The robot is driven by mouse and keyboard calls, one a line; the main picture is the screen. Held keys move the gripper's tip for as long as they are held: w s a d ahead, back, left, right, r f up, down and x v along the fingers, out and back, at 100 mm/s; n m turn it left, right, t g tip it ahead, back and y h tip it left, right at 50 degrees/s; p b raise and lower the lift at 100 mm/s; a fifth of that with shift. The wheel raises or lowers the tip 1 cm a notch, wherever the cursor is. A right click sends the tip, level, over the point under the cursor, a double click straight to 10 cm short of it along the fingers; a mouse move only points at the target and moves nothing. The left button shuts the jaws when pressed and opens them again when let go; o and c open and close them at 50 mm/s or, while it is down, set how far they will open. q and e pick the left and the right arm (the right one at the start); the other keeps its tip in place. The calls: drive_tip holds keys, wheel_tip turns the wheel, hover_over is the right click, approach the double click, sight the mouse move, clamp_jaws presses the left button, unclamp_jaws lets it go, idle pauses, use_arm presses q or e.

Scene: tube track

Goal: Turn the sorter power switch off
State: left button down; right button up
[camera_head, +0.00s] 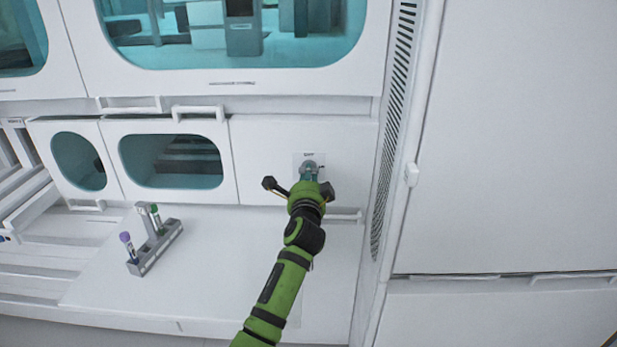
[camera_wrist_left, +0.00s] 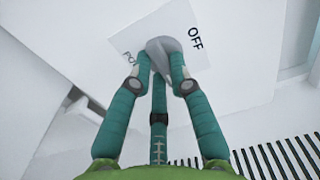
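The sorter power switch is a grey knob (camera_wrist_left: 163,46) on a white plate (camera_wrist_left: 125,38) in the left wrist view. The plate reads OFF at its upper right; the smaller lettering at its left is hard to read. In the head view the switch plate (camera_head: 299,157) is on the white wall panel, right of the windowed doors. My left gripper (camera_head: 309,171) is at the switch; in the wrist view its teal fingers (camera_wrist_left: 160,60) close around the knob, which they partly hide. Which way the knob points is unclear. My right gripper is not in view.
Windowed doors (camera_head: 110,160) with handles are left of the switch. A vented column (camera_head: 393,130) and a large white panel (camera_head: 520,140) are on the right.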

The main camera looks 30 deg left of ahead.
use_arm(q)
drive_tip(key=n, duration=1.8)
drive_tip(key=shift+w+d+r, duration=0.15)
drive_tip(key=shift+d, duration=0.05)
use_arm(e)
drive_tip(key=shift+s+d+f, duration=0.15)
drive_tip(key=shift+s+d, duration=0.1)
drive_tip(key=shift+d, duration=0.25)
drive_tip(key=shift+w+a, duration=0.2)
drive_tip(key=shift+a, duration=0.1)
